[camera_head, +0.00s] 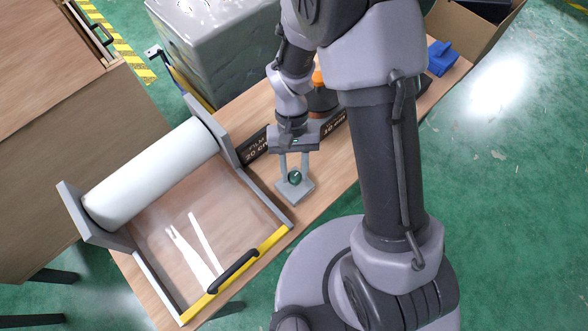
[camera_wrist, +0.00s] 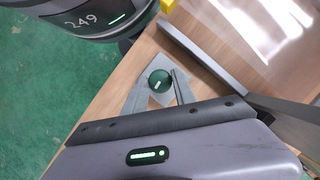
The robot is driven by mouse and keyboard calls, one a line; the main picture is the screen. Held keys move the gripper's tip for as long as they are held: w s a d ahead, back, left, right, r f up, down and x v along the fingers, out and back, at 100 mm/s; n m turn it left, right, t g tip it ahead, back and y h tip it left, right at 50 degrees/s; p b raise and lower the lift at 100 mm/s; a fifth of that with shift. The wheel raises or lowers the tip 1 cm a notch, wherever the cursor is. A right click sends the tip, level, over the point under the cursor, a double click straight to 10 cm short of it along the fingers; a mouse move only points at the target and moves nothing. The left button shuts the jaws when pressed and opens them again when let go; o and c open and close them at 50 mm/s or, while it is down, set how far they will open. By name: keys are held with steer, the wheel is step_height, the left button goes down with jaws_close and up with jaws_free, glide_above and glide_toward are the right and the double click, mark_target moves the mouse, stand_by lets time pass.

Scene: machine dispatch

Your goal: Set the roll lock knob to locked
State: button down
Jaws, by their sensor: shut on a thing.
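The roll lock knob (camera_head: 295,177) is a round dark green knob on a small grey base plate (camera_head: 302,194) beside the film roll frame. In the wrist view the knob (camera_wrist: 160,81) shows a short white mark on its top, running up to the right. My gripper (camera_head: 294,176) points down over the plate, its two fingers on either side of the knob. In the wrist view the fingers of my gripper (camera_wrist: 156,92) are closed around the knob. I see no readable locked or unlocked label.
The frame holds a white film roll (camera_head: 150,174) and has a yellow bar with a black handle (camera_head: 233,271) along its front. Black film boxes (camera_head: 257,148) and an orange-capped container (camera_head: 320,92) stand behind my gripper. A blue object (camera_head: 441,58) lies at the far right end.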

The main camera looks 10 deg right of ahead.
steer(key=shift+m, duration=0.6)
steer(key=shift+y, duration=0.3)
steer(key=c, duration=1)
jaws_free()
steer(key=shift+c, duration=0.2)
steer(key=p+v, duration=0.5)
steer(key=v, duration=1.2)
steer(key=shift+r, duration=0.25)
